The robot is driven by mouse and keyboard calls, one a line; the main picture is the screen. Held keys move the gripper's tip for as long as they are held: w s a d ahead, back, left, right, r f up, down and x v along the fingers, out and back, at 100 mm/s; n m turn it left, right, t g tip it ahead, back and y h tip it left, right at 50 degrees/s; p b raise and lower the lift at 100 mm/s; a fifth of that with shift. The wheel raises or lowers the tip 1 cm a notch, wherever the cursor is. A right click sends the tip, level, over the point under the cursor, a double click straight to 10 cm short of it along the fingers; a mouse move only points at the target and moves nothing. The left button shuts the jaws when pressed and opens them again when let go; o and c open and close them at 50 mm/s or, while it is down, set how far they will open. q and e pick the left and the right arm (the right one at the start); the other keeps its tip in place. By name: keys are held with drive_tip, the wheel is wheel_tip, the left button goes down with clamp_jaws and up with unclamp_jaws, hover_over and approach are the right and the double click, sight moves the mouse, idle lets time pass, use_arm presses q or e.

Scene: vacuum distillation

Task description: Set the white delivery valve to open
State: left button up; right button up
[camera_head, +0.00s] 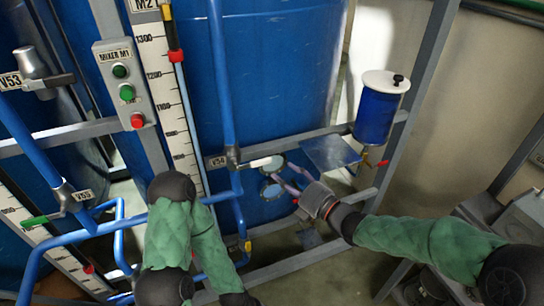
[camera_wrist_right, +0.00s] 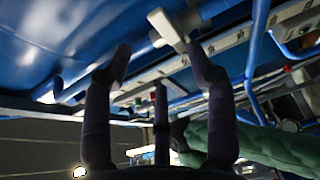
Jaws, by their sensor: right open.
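The white valve handle (camera_head: 262,163) sits on the blue pipe beside the V24 label (camera_head: 217,162), pointing right from the pipe. My right gripper (camera_head: 278,177) is open just right of and below the handle, its fingers toward it. In the right wrist view the white handle (camera_wrist_right: 167,28) shows beyond the spread fingers of my right gripper (camera_wrist_right: 160,58), near the right fingertip. I cannot tell whether that finger touches it. My left arm's green sleeve shows at the bottom, but its gripper is out of frame.
A blue tank (camera_head: 270,70) stands behind the pipe. A blue canister with a white lid (camera_head: 385,85) hangs right, beside a flat plate (camera_head: 330,152). Grey frame bars cross the area.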

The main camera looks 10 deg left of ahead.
sight(263, 162)
drive_tip(key=x, duration=1)
drive_tip(key=shift+w+a, duration=0.15)
drive_tip(key=shift+a, duration=0.05)
clamp_jaws()
